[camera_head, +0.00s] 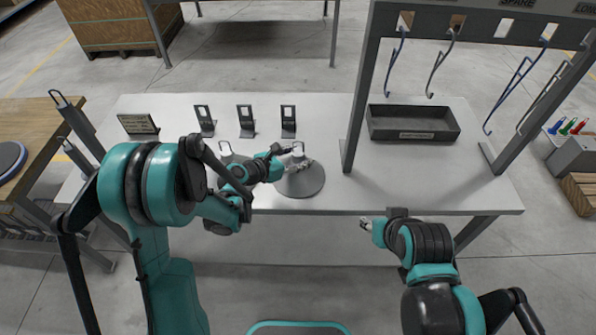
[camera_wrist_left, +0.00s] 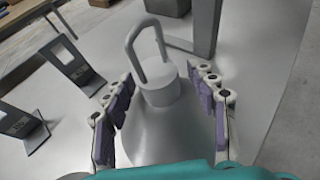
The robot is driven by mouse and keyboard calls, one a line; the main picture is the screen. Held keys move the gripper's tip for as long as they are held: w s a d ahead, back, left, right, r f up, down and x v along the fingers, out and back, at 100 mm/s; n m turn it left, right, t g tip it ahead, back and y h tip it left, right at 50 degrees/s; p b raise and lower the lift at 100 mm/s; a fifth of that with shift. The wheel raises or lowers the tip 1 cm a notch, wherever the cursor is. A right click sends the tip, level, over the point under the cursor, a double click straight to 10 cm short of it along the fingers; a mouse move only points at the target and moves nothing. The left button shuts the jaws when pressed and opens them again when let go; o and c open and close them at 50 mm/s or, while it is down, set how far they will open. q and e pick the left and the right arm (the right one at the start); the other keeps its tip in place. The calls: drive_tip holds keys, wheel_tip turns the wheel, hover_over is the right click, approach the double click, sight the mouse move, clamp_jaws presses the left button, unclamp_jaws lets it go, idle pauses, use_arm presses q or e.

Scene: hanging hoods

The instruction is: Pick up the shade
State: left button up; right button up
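A grey cone-shaped shade (camera_head: 302,182) stands on the white table, with a loop handle on top. In the left wrist view the shade (camera_wrist_left: 165,130) shows its neck and upright loop between the two fingers. My left gripper (camera_head: 297,161) is at the shade's top, and in the left wrist view its padded fingers (camera_wrist_left: 170,95) are open on either side of the neck, with gaps visible. A second shade (camera_head: 226,150) is partly hidden behind my left arm. My right gripper (camera_head: 367,225) is in front of the table edge, away from the shade; its fingers are too small to judge.
Several small upright stands (camera_head: 246,120) line the back of the table. A dark tray (camera_head: 413,123) lies right, under a rack frame (camera_head: 362,85) with hanging hooks (camera_head: 438,68). The rack's left post is close to the shade's right. The table's front right is clear.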

use_arm(q)
clamp_jaws()
drive_tip(key=shift+r, duration=0.1)
